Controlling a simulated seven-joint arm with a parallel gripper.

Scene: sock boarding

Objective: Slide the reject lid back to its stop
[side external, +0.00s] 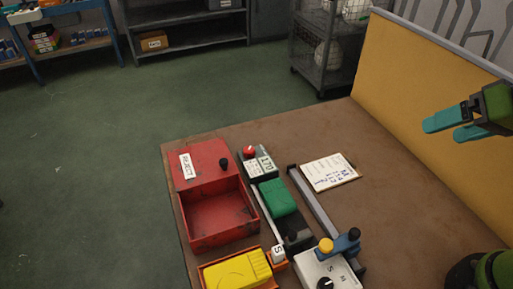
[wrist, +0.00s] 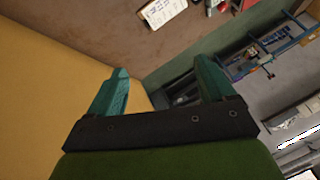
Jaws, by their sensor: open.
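The reject box (side external: 222,217) is a red open bin at the left of the brown table in the side view. Its red lid (side external: 205,160) carries a white REJECT label and a black knob (side external: 224,162). The lid lies over the back part of the box, and the front part is open and looks empty. My gripper (side external: 446,129), with teal fingers, is in the air at the far right, well away from the lid. In the wrist view its two fingers (wrist: 161,85) are apart with nothing between them. The lid's rear edge against any stop cannot be made out.
Right of the box stand a device with a red button (side external: 249,152), a green block (side external: 278,197) and a grey rail (side external: 315,205). A yellow block (side external: 237,270) sits in an orange tray in front. A clipboard (side external: 330,172) lies mid-table. A yellow panel (side external: 430,80) borders the right side.

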